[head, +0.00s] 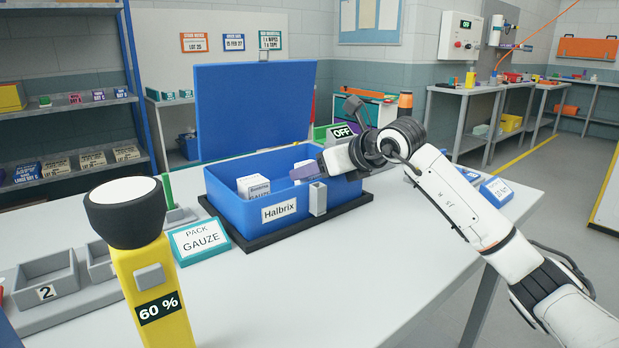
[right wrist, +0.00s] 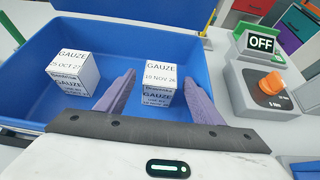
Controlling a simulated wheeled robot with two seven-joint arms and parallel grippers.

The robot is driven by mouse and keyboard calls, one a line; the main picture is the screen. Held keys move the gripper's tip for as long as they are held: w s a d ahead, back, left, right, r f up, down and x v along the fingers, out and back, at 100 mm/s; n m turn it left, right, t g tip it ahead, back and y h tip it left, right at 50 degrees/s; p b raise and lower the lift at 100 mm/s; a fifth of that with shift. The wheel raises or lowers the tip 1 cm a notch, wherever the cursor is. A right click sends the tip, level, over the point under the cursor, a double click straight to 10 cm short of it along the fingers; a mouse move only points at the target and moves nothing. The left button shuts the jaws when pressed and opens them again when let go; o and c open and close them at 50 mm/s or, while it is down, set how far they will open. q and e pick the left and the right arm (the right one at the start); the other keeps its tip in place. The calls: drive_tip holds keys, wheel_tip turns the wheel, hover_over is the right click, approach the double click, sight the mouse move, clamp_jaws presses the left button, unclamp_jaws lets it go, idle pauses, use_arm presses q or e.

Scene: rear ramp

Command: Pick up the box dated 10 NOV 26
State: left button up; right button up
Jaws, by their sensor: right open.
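The box dated 10 NOV 26 (right wrist: 160,82) is a small white gauze carton in the blue bin (head: 236,211), the bin labelled Halbrix. My right gripper (right wrist: 159,78) is open, with a purple finger on either side of this box in the right wrist view; I cannot tell if they touch it. In the head view the right gripper (head: 304,171) reaches into the bin from the right and partly hides this box. A second white gauze box, dated 25 OCT 27 (right wrist: 75,72), sits to the left in the bin, outside the fingers. My left gripper is out of view.
The bin's blue lid (head: 254,108) stands open behind it. A control box with an OFF display and orange knob (right wrist: 270,85) is to the right. A PACK GAUZE sign (head: 200,241) and a yellow 60 % post (head: 155,285) stand left. The table's front middle is clear.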

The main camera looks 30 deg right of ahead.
drive_tip(key=c, duration=1.2)
drive_tip(key=shift+o, duration=0.2)
drive_tip(key=shift+r, duration=0.1)
